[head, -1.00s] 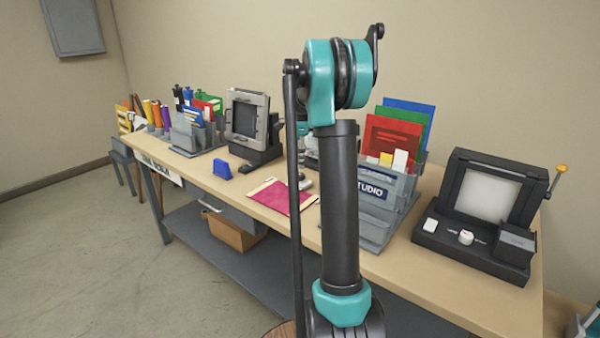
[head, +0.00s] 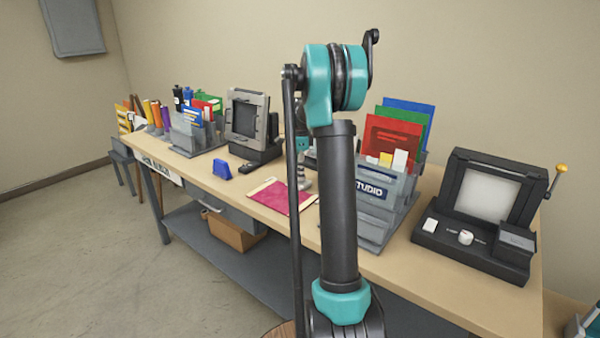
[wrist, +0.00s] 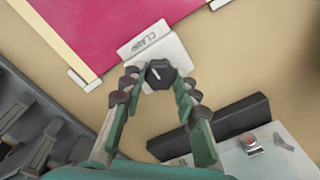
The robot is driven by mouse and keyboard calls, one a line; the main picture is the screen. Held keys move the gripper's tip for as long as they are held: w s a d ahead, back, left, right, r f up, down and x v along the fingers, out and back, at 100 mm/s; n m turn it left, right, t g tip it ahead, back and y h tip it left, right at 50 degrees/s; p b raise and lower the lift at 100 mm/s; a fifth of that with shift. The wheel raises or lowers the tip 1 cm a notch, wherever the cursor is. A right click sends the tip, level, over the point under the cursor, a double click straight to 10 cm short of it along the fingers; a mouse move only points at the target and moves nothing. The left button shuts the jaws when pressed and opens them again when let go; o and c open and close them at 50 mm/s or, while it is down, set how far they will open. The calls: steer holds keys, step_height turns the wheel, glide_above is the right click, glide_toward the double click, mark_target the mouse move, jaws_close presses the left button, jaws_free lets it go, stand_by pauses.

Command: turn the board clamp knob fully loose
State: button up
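The board clamp knob (wrist: 160,74) is a small dark knob with a pale pointer mark. It sits on a light plate lettered CLAMP (wrist: 150,45) at the edge of a magenta board (wrist: 110,28). My gripper (wrist: 159,77) has one finger on each side of the knob, with the tips very close to its sides. I cannot tell whether they press on it. In the head view the magenta board (head: 281,197) lies on the workbench, and my arm hides most of the gripper and the knob.
In the wrist view a black bar on a light device (wrist: 215,127) is at lower right, and a grey rack (wrist: 38,130) is at left. In the head view a STUDIO holder (head: 370,200), a blue block (head: 221,169) and a black laminator-like machine (head: 485,215) stand on the workbench (head: 440,290).

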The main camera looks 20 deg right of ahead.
steer(key=c, duration=0.4)
steer(key=shift+n, duration=0.3)
steer(key=n, duration=0.3)
steer(key=shift+n, duration=0.4)
steer(key=n, duration=0.9)
steer(key=shift+n, duration=2.2)
